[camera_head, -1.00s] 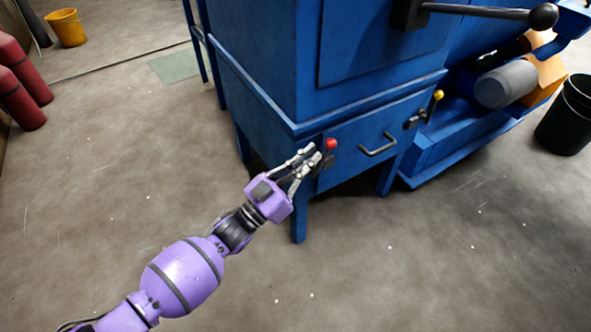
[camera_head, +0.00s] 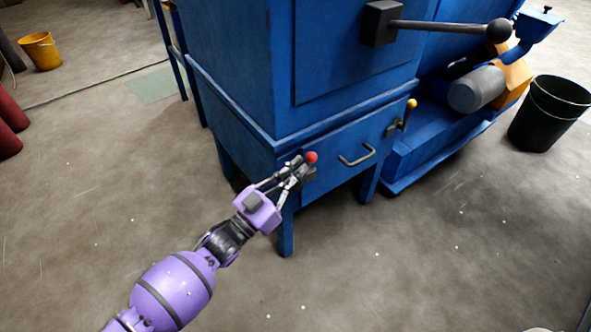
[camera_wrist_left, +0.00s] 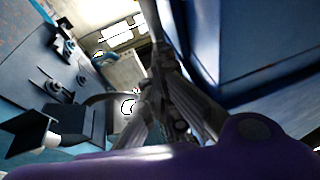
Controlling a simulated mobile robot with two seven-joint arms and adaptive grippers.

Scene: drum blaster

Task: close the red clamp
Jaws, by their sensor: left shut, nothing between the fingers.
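The red clamp shows as a red ball knob (camera_head: 311,157) at the upper left corner of the drawer front on the blue machine. Its dark base is partly hidden by my fingers. My left gripper (camera_head: 300,170) is shut and empty, with its fingertips just below and left of the red knob. I cannot tell whether they touch the clamp. In the left wrist view the fingers (camera_wrist_left: 168,75) run up the middle beside a blue panel, and the red clamp cannot be made out clearly. My right gripper is not in view.
The drawer front has a dark handle (camera_head: 357,155) and a yellow-knobbed clamp (camera_head: 411,104) at its right. A long black lever (camera_head: 445,27) juts out above. A black bucket (camera_head: 547,115) stands at right, a yellow bucket (camera_head: 41,51) at far left. The floor in front is clear.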

